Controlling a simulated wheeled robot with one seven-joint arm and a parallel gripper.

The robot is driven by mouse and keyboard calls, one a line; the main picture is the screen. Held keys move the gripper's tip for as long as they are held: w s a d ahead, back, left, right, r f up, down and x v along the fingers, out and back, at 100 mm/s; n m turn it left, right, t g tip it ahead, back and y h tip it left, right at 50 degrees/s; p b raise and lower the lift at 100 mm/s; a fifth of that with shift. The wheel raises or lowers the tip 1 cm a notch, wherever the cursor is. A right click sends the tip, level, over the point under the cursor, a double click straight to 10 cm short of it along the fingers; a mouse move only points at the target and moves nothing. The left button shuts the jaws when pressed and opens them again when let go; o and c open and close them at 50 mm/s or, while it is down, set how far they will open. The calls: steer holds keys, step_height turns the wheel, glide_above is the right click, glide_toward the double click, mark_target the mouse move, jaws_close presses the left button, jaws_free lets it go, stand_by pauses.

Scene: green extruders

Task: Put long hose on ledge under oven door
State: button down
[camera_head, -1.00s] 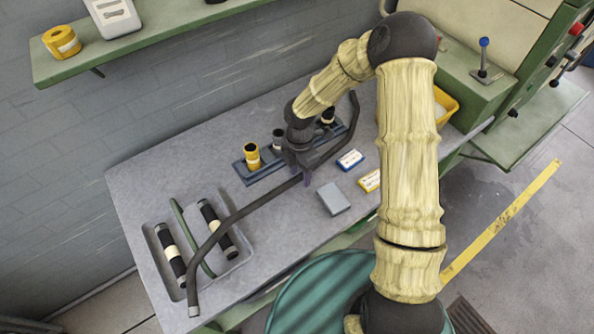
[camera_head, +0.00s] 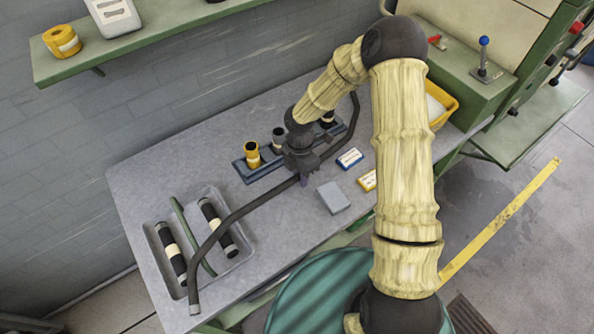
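The long hose (camera_head: 237,217) is a dark grey tube with bent ends. One end hangs over the tray at the table's left end, and the other rises behind my gripper at the back right. My gripper (camera_head: 304,179) is at the hose's middle, above the table, with the hose passing between its fingers; it appears shut on it. The fingertips are small and partly hidden. A green machine (camera_head: 478,95) with a lever stands at the upper right. A green ledge (camera_head: 540,118) juts out low on its right side; I cannot tell which part is the oven door.
A grey tray (camera_head: 240,255) holds black cylinders and a thin green hose. A blue rack (camera_head: 240,171) holds several spools. Small boxes (camera_head: 350,159) and a grey block (camera_head: 334,197) lie near my gripper. A yellow bin (camera_head: 440,104) stands by the machine. A wall shelf (camera_head: 150,35) is upper left.

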step_height(320, 180, up, 10)
steer(key=shift+r+b, duration=0.1)
steer(key=shift+b, duration=0.4)
stand_by(0.7)
